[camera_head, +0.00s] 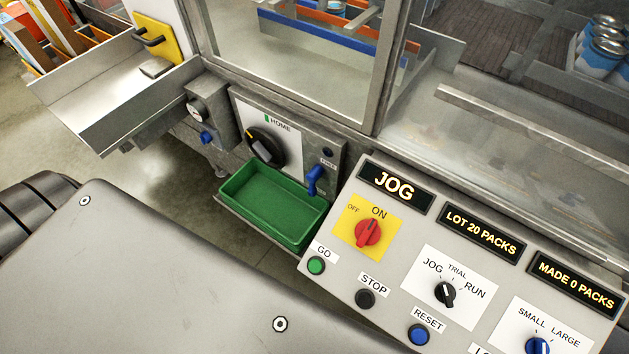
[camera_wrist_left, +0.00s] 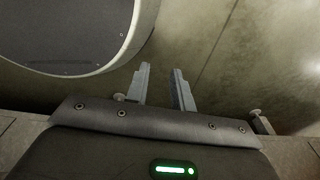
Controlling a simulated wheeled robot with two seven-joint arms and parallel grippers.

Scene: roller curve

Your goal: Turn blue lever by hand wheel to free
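The blue lever (camera_head: 314,180) is on the grey panel in the head view, to the right of the hand wheel. Its handle hangs roughly downward. A small label above it is too small to read surely. The black hand wheel (camera_head: 265,147) with a yellow mark sits on a white plate under the word HOME. My left gripper (camera_wrist_left: 162,88) shows only in the left wrist view. Its two fingers are apart with nothing between them, away from the lever. My right gripper is in neither view.
A green tray (camera_head: 234,202) sits just below the hand wheel and lever. The control panel (camera_head: 388,262), reading JOG, stands close to the right of the lever. A metal chute (camera_head: 75,112) is at the left. A glazed guard (camera_head: 290,75) rises behind.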

